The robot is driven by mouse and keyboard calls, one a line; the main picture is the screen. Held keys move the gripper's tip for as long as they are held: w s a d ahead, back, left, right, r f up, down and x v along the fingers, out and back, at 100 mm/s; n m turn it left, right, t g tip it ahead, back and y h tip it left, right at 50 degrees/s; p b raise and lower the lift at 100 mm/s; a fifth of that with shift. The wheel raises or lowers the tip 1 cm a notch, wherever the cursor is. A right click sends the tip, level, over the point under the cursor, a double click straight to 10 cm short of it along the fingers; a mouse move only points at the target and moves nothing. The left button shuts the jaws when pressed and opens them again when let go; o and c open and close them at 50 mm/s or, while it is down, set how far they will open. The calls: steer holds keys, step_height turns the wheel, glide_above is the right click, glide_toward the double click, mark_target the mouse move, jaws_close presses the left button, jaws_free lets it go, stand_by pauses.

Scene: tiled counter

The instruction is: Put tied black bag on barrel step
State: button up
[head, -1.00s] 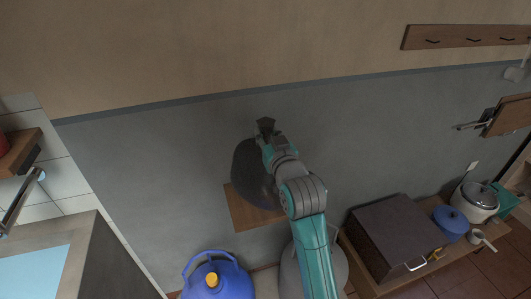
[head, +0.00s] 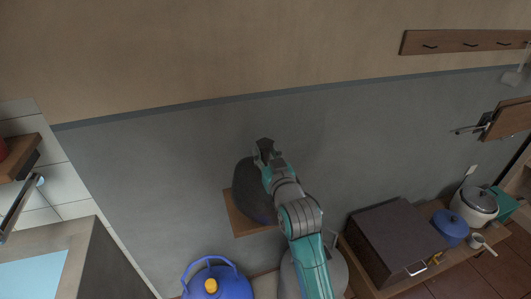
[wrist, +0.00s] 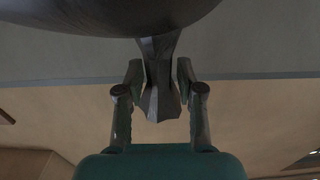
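The tied black bag (head: 246,188) hangs upright from my gripper (head: 266,158) in front of the grey wall. My gripper is shut on its narrow tied neck, which also shows between the two fingers in the wrist view (wrist: 160,72). The bag's dark body (wrist: 110,14) fills the top of the wrist view. A square wooden step (head: 240,222) is directly below the bag in the head view. The bag's underside overlaps the step, and I cannot tell whether they touch. My arm hides the step's right part.
A grey rounded barrel (head: 342,270) stands partly behind my arm. A blue jug (head: 225,283) with a yellow cap is at the bottom. A dark box (head: 393,240), a blue pot (head: 450,228) and a cooker (head: 474,205) stand at the right.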

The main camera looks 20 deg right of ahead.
steer(key=shift+o, duration=0.5)
steer(key=shift+r, duration=0.2)
steer(key=s, duration=1.2)
